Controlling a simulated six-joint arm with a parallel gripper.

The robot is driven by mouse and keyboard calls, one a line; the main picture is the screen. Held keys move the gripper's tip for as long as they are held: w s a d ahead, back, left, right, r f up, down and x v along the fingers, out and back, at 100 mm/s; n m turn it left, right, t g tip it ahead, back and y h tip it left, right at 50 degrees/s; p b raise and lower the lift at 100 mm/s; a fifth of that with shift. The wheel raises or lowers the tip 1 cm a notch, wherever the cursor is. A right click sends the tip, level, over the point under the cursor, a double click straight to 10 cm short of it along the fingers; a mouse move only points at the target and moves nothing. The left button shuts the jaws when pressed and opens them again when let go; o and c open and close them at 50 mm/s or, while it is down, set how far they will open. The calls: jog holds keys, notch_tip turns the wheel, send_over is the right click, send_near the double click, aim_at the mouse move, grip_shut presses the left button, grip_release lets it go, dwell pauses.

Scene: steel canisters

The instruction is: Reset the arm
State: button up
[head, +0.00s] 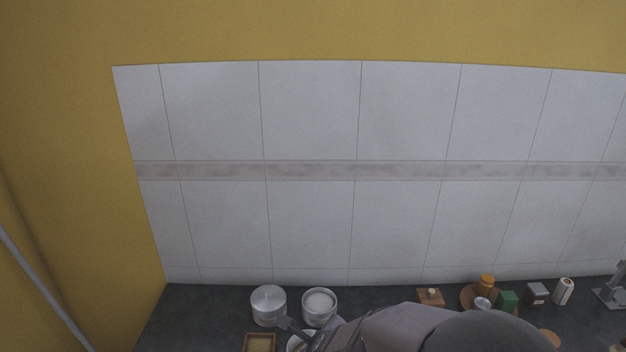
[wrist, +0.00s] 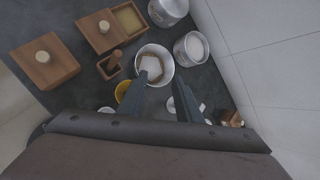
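My gripper (wrist: 162,80) is open, its two dark fingers apart with nothing seen held between them. In the wrist view it is over the counter, its fingertips by a round white-rimmed container (wrist: 139,58) with brownish and white contents. In the head view my arm hides part of the counter and most of the gripper.
Wooden boxes (wrist: 43,62) and a small wooden tray (wrist: 109,66) lie left in the wrist view, with a yellow bowl (wrist: 122,91) nearer. A tiled wall (head: 310,220) rises behind the counter.

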jog(key=s+d+f+n+g+h+b, duration=0.15)
jog(key=s+d+n+g, duration=0.25)
jog(key=s+d+n, duration=0.55)
jog(key=s+d+f+n+g+b, duration=0.25)
jog(key=s+d+n+g, duration=0.2)
jog(key=s+n, duration=0.85)
jog(key=w+f+n+b, duration=0.3)
jog(key=f+b, duration=0.5)
jog(key=f, duration=0.2)
jog(key=shift+d+t+b, duration=0.35)
jog(key=shift+d+t, duration=0.05)
jog(key=shift+t, duration=0.05)
